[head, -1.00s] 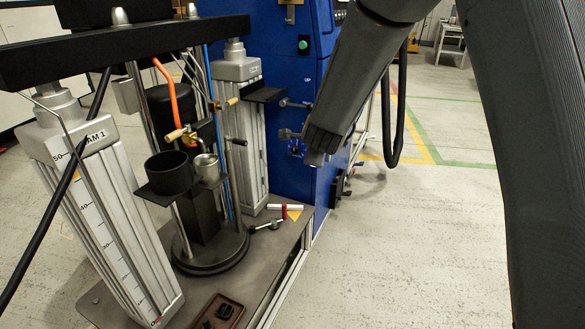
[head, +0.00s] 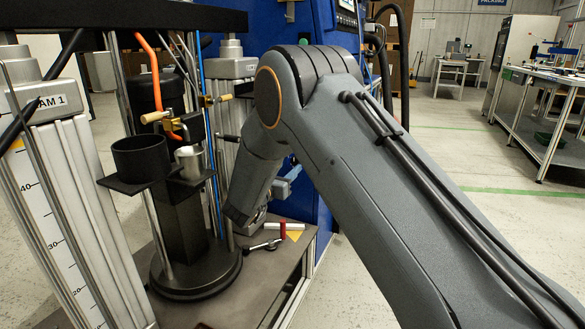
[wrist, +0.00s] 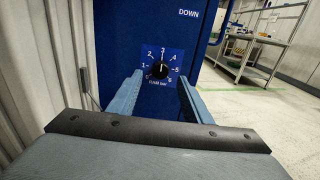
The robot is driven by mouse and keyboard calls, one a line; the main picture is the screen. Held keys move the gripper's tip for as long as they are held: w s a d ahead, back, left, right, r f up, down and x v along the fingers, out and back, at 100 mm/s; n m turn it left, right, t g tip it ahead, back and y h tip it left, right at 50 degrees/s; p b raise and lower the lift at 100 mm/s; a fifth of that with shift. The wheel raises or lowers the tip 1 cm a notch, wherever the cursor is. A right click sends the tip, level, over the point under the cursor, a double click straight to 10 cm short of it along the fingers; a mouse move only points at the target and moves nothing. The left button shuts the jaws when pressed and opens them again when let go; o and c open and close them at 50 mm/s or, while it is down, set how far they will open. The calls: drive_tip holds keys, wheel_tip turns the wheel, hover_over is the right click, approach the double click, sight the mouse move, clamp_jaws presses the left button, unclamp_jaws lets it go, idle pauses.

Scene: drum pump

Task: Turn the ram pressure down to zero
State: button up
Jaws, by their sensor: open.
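The ram pressure knob (wrist: 158,69) is black and sits on a blue dial plate marked 0 to 6 and "RAM bar" on the blue cabinet front. Its pale pointer mark seems to point up near 3, but it is too small to read exactly. My gripper (wrist: 157,85) is open in the wrist view, with one blue-grey finger on each side of the knob as seen from the wrist. Nothing is held. I cannot tell how far the fingertips are from the knob. In the head view my arm hides the dial and most of the gripper.
In the head view, the drum pump stand with its black cup (head: 140,158) and the ram column (head: 60,200) stand left of my arm. A red-and-white handled tool (head: 282,228) lies on the base plate. Floor to the right is open; a workbench (head: 545,100) stands farther back.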

sight(294, 162)
drive_tip(key=shift+b+x, duration=0.45)
drive_tip(key=shift+x, duration=1.9)
drive_tip(key=c, duration=1.1)
